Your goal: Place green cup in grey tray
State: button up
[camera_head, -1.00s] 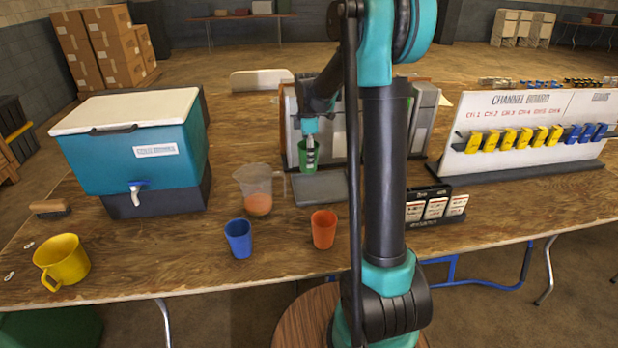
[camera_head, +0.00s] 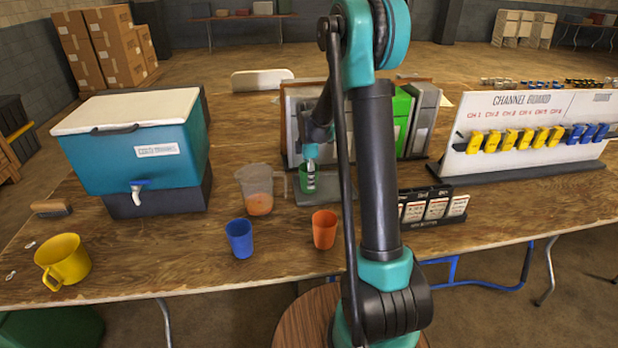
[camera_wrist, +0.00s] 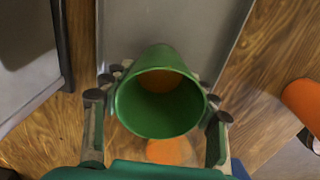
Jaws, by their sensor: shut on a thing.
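The green cup (camera_head: 308,184) is between the fingers of my gripper (camera_head: 310,166), which is shut on it. In the wrist view the gripper (camera_wrist: 158,90) has a finger on each side of the cup (camera_wrist: 160,117), and I look into its open mouth. An orange-brown patch shows inside the cup. The grey tray (camera_head: 322,197) lies under and around the cup in the head view; my arm hides its right part. The tray also shows behind the cup in the wrist view (camera_wrist: 190,25). I cannot tell whether the cup touches the tray.
A clear pitcher with orange contents (camera_head: 258,198) stands close left of the tray. A blue cup (camera_head: 239,238) and an orange cup (camera_head: 324,230) stand in front. A card holder (camera_head: 434,207) is to the right. Upright binders (camera_head: 402,112) stand behind the tray.

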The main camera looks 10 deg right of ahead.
jog(key=shift+f, duration=0.1)
jog(key=o, duration=1.2)
jog(key=shift+o, duration=0.2)
notch_tip(320, 180, up, 12)
